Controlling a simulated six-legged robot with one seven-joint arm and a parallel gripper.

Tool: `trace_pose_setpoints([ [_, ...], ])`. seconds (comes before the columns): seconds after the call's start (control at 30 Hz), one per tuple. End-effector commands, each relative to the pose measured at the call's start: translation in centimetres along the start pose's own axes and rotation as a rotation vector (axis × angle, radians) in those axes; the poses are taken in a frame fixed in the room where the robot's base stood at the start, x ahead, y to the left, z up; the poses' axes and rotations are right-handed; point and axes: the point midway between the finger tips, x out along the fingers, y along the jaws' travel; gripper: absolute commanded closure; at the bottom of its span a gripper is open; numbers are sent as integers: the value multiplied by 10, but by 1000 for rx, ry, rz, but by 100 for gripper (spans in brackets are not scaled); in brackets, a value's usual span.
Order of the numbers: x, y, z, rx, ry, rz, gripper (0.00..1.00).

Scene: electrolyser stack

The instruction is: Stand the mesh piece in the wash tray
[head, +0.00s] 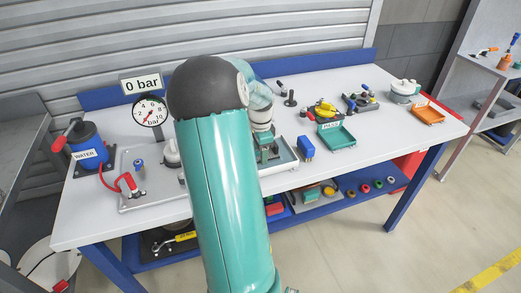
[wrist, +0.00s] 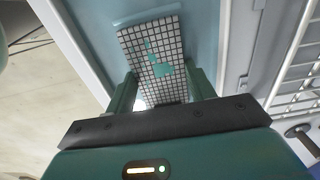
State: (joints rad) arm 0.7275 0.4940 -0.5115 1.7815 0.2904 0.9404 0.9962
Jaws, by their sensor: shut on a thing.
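The mesh piece (wrist: 155,58) is a flat plate with a dark grid over pale squares and teal patches. In the wrist view my gripper (wrist: 162,92) is shut on it, with a finger at each side. Its far end is over the blue-grey inside of a tray, near a light blue strip; I cannot tell whether it touches. In the head view my gripper (head: 268,150) is down at the pale-rimmed wash tray (head: 281,169), partly hidden by my arm. The mesh piece cannot be made out clearly there.
A blue block (head: 305,147) stands just right of the tray. A green tray (head: 337,138) and an orange tray (head: 428,114) are farther right. A white wire rack (wrist: 297,70) is at the right in the wrist view. A pressure gauge (head: 150,111) stands left.

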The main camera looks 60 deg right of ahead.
Motion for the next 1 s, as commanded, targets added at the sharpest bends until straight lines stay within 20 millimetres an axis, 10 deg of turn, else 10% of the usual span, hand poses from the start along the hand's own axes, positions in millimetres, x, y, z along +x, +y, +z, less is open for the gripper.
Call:
trace_pose_setpoints([
  [0.4,6,0,0,0,0,0,70],
  [0.43,6,0,0,0,0,0,40],
  [0.53,6,0,0,0,0,0,21],
  [1.0,-10,-1,0,-1,1,-3,21],
])
